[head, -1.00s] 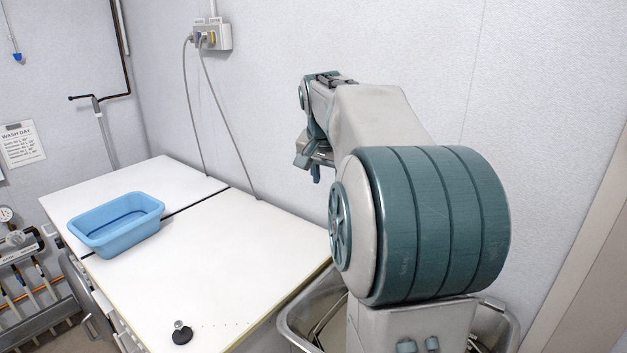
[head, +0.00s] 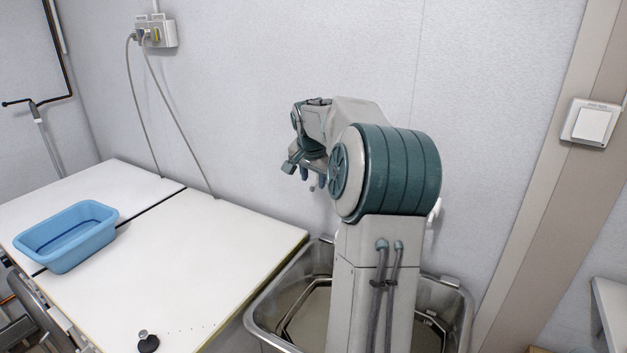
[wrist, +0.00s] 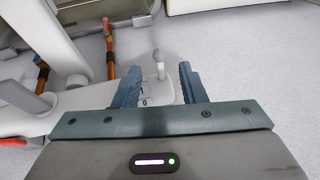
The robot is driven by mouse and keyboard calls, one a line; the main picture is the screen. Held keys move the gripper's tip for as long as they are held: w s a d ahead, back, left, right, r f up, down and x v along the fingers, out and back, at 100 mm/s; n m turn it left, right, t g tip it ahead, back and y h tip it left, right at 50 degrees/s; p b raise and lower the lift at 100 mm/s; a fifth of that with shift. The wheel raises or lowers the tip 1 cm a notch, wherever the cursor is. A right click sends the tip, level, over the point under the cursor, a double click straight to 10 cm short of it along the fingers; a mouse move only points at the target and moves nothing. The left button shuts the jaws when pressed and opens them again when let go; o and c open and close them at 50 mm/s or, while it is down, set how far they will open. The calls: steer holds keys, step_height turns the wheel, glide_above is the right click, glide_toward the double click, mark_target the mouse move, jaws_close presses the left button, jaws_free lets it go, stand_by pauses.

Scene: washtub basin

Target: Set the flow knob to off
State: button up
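My gripper (wrist: 160,84) is open, with its two blue-grey fingers apart and nothing between them touching. A small pale grey lever or knob (wrist: 158,66) stands beyond the fingertips in the wrist view, on a white panel (wrist: 160,95) marked 1 and 0. In the head view my gripper (head: 304,172) hangs at the end of my arm near the back wall. A black round knob (head: 148,343) with a pale top sits on the white counter (head: 215,265), beside a row of small dots. I cannot tell which one is the flow knob.
A blue tub (head: 68,238) stands on the counter at left. A wall socket box (head: 157,34) with two cables hangs at the back. Orange-ended pipes (wrist: 108,32) and open floor show in the wrist view.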

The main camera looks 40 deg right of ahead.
steer(key=shift+x, duration=1.2)
jaws_close()
steer(key=shift+f+b, duration=0.1)
steer(key=shift+b, duration=0.2)
